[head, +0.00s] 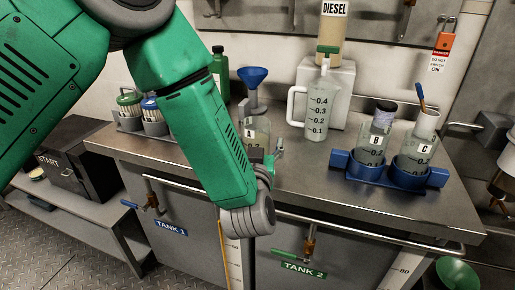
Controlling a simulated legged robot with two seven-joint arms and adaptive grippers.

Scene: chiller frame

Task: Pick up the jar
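A clear jar labelled A (261,127) stands on the steel counter, partly hidden behind my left arm. Jar B (375,142), with a dark top, and jar C (415,150), with a brush-like blue handle sticking up from it, stand in a blue double holder (376,173) at the right. My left gripper (277,152) is low in front of jar A, mostly hidden by my green arm and wrist. I cannot tell whether it is open or shut, or whether it touches jar A. My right gripper is out of view.
A measuring jug (318,108) stands right of jar A, before a white block and a diesel bottle (331,30). A blue funnel (252,75) is behind jar A. Capped containers (130,103) stand left. A rail (370,234) runs along the counter front. The counter's front right is clear.

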